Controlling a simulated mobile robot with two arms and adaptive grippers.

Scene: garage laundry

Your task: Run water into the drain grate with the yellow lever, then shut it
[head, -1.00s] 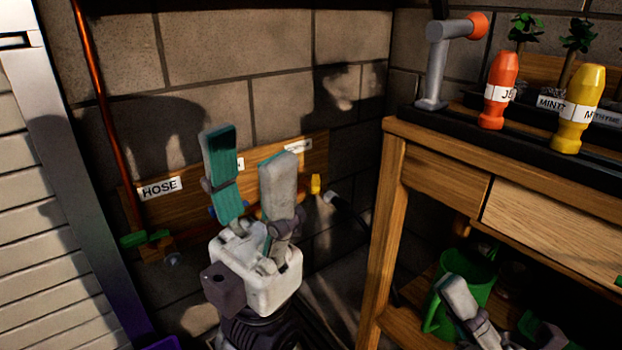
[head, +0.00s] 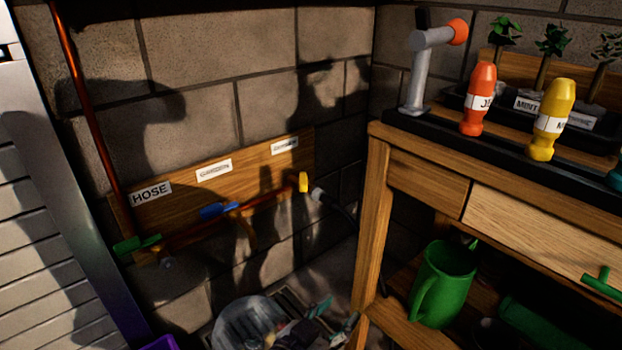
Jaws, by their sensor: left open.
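The yellow lever (head: 303,182) sits at the right end of the copper pipe, low on the wooden board, and looks upright. The drain grate (head: 292,299) lies on the floor below, partly hidden by my left gripper and a round, pale, ribbed object. My left gripper (head: 332,316) is at the bottom edge, open, with teal fingertips showing. It is well below the yellow lever and apart from it. I see no clear stream of water. My right gripper is not in view.
A blue lever (head: 220,210) and green lever (head: 138,243) share the pipe. The round object (head: 248,322) stands beside my left gripper. A black hose (head: 338,208) hangs right of the yellow lever. The wooden bench (head: 376,220) with a green jug (head: 444,285) limits the right.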

